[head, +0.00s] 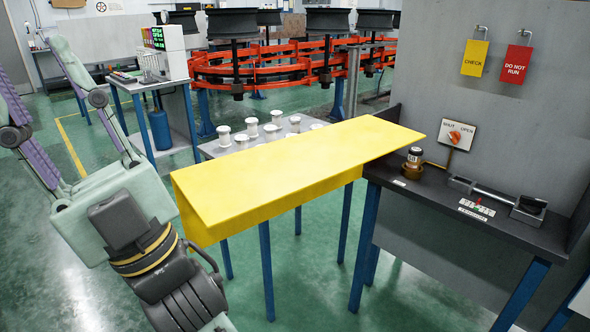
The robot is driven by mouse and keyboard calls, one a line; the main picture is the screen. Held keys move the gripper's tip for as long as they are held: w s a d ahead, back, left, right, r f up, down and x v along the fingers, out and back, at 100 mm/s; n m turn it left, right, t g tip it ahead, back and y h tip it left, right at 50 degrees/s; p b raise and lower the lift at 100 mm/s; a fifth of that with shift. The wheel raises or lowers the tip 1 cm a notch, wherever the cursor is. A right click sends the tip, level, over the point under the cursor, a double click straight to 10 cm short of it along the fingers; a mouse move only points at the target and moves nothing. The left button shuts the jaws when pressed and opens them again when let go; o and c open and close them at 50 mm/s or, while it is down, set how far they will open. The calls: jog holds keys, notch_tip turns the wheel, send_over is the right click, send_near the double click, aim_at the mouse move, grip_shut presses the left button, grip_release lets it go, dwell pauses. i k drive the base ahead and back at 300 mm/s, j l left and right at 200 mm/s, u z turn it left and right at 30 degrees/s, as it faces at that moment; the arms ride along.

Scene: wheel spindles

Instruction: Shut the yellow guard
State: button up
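The yellow guard (295,168) is a long flat panel with a folded-down front edge. It lies level, its right end over the left end of the dark bench (440,205) and its length jutting left, past the grey table with the white spools. Its hinge or mount is not clear. My gripper (30,75) is at the left of the head view, pointing up and away. Its two pale green fingers with purple pads stand apart with nothing between them. The left finger is partly cut off by the picture edge. The gripper is left of the guard, not touching it.
A SHUT/OPEN sign with an orange knob (455,136) stands behind the bench. A brass-coloured cylinder (413,163) sits close to the guard's right end. White spools (224,135) stand on a table behind the guard. Green floor (330,280) is open in front.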

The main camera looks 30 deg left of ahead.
aim_at(219, 198)
jog(key=j, duration=0.35)
jog(key=k+j+z, duration=0.15)
jog(key=j, duration=0.6)
jog(key=j+z, duration=0.2)
jog(key=j, duration=0.4)
jog(key=k+j+z, duration=0.2)
jog(key=j, duration=0.4)
jog(key=i+j+z, duration=0.1)
jog(key=j, duration=0.3)
jog(key=i+j+z, duration=0.15)
jog(key=j, duration=0.25)
jog(key=i+j+z, duration=0.1)
jog(key=j, duration=0.25)
jog(key=i+j+z, duration=0.1)
jog(key=j, duration=0.25)
jog(key=i+j+z, duration=0.1)
jog(key=i+j, duration=0.2)
jog(key=j, duration=0.1)
